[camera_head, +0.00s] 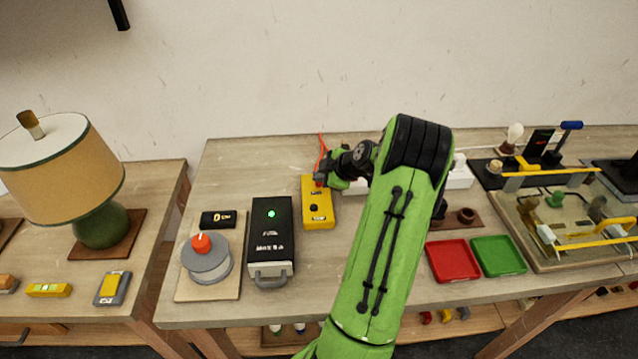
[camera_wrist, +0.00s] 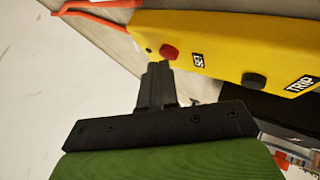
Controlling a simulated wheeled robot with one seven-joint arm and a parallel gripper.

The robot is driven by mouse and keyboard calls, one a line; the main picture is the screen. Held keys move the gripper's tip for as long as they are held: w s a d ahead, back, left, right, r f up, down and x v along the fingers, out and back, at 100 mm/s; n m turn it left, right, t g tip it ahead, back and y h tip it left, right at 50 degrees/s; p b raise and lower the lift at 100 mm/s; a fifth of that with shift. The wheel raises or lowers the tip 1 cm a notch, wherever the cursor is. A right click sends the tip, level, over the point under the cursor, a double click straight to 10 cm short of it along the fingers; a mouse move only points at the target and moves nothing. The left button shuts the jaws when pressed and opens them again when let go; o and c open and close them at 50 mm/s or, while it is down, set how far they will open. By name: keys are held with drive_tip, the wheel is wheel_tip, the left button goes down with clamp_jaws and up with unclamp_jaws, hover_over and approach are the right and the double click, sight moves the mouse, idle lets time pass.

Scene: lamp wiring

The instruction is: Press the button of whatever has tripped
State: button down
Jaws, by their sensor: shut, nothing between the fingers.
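A yellow box (camera_head: 318,216) stands on the table, and it fills the top right of the wrist view (camera_wrist: 225,35). In the wrist view it has a red button (camera_wrist: 168,52) beside a small label, and a black round button (camera_wrist: 254,80) beside a label reading TRIP. My gripper (camera_head: 320,180) is at the far end of this box, shut and empty. In the wrist view its fingertips (camera_wrist: 158,68) are right by the red button; I cannot tell whether they touch it. A black box (camera_head: 270,240) with a lit green light (camera_head: 271,213) stands left of the yellow box.
A grey round dial (camera_head: 207,262) with a red knob and a small black display (camera_head: 218,219) are at the left. A red tray (camera_head: 453,261) and a green tray (camera_head: 498,256) lie right of my arm. An orange cable (camera_head: 322,143) rises behind the yellow box. A lamp (camera_head: 65,170) stands on the left table.

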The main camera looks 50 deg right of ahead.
sight(321, 185)
drive_tip(key=shift+f+b, duration=0.25)
drive_tip(key=shift+b, duration=0.05)
idle(0.5)
drive_tip(key=shift+r, duration=0.85)
drive_tip(key=shift+r+p, duration=1.45)
drive_tip(key=shift+r, duration=1.05)
